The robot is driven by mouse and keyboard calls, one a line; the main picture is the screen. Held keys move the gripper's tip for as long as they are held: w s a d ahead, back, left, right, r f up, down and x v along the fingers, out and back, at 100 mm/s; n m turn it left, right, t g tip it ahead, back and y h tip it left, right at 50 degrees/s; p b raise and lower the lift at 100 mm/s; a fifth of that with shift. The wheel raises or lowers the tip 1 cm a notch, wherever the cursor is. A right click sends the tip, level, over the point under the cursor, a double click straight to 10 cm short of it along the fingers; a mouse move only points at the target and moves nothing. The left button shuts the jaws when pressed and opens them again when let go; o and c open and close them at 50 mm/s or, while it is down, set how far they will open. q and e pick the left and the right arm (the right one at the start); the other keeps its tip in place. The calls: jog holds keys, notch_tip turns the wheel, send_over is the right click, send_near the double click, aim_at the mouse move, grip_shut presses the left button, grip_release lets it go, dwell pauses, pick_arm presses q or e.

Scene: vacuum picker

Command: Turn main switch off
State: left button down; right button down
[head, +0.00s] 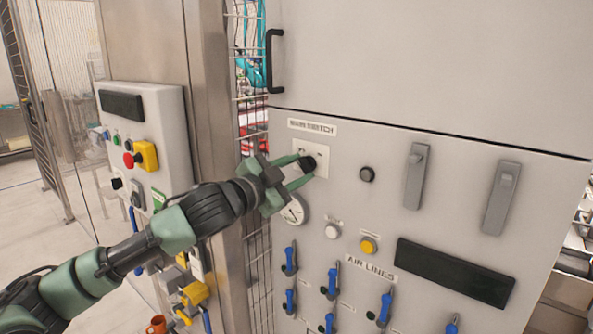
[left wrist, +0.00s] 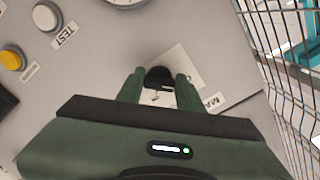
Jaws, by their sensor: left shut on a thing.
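The main switch (head: 308,164) is a black knob on a pale square plate (head: 321,153), under a "MAIN SWITCH" label (head: 312,127) on the grey cabinet front. My left gripper (head: 303,172) reaches in from the left with its green fingers around the knob. In the left wrist view the black knob (left wrist: 158,77) sits between the two fingertips (left wrist: 158,84), and the plate (left wrist: 184,68) shows behind it. The gripper is shut on the knob. The fingers partly hide the knob, and its exact turn position is hard to tell. My right gripper is not in view.
A round gauge (head: 293,210) sits just below the gripper. A black button (head: 367,174), grey latches (head: 416,176) and blue air-line valves (head: 386,308) are on the same panel. A control box (head: 150,140) with a red button stands left. A wire fence (left wrist: 290,60) is beside the cabinet.

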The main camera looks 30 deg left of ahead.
pick_arm(q)
jog(key=shift+f, duration=0.1)
jog(key=c, duration=0.9)
grip_release()
jog(key=shift+s+a+b, duration=0.15)
jog(key=shift+s+b, duration=1.05)
jog(key=shift+s, duration=0.75)
jog(key=shift+s+a+b, duration=0.15)
jog(key=shift+s+b, duration=1)
jog(key=shift+s, duration=0.75)
